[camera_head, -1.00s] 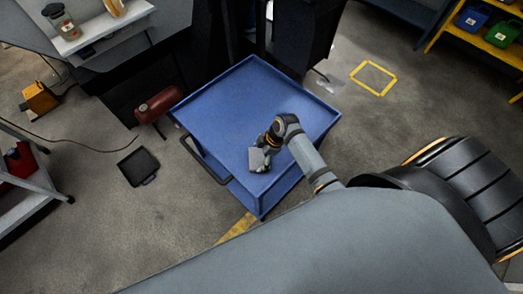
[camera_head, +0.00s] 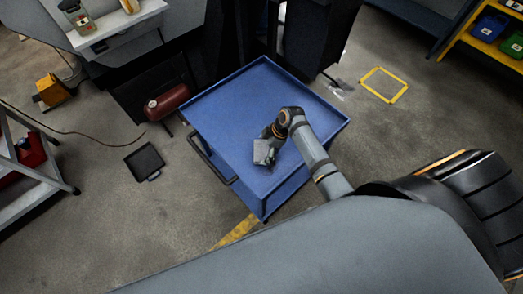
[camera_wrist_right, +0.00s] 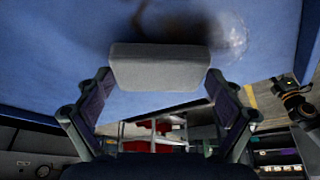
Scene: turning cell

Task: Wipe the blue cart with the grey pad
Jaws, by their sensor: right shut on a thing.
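The blue cart (camera_head: 225,110) stands in the middle of the head view, its flat top edged by a raised rim. My right gripper (camera_head: 270,142) is over the cart top, a little towards its near side. It is shut on the grey pad (camera_head: 263,153). In the right wrist view the pad (camera_wrist_right: 160,67) sits between the two fingers, against or close to the blue surface (camera_wrist_right: 55,55). I cannot tell whether it touches. A dark brownish patch (camera_wrist_right: 180,20) and a pale shiny spot (camera_wrist_right: 232,38) show on that surface beyond the pad. My left gripper is not in view.
A red cylinder (camera_head: 167,102) and a black tray (camera_head: 145,162) are left of the cart. Dark machinery (camera_head: 318,35) stands close behind it. A yellow floor square (camera_head: 383,85) lies to the right on open floor.

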